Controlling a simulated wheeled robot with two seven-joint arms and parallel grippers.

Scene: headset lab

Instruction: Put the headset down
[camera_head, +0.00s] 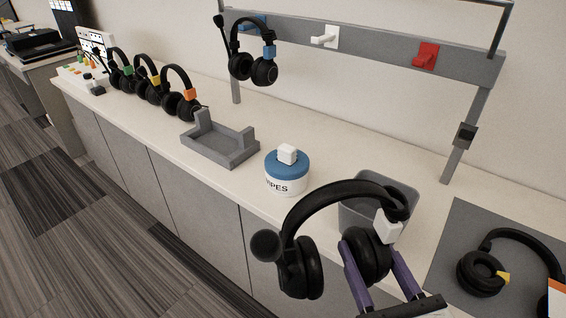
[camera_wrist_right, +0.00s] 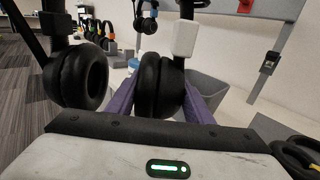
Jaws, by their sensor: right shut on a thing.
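A black headset with a white tag (camera_head: 345,190) and a boom microphone is held up in front of the counter. My right gripper (camera_head: 378,260), with purple fingers, is shut on its right ear cup. In the right wrist view the headset's ear cup (camera_wrist_right: 158,86) sits between the purple fingers (camera_wrist_right: 160,100), and the other cup hangs free to the left. The headset is upright, band on top, and hides part of a grey bin behind it. My left gripper is in neither view.
A grey cradle (camera_head: 213,152) is empty on the counter, beside a wipes tub (camera_head: 287,180). The grey bin (camera_head: 411,190) stands behind the headset. A rack has a free white hook (camera_head: 325,38), a free red hook (camera_head: 426,56) and a hanging headset (camera_head: 254,66). A yellow-tagged headset (camera_head: 483,270) lies on a mat (camera_head: 449,232).

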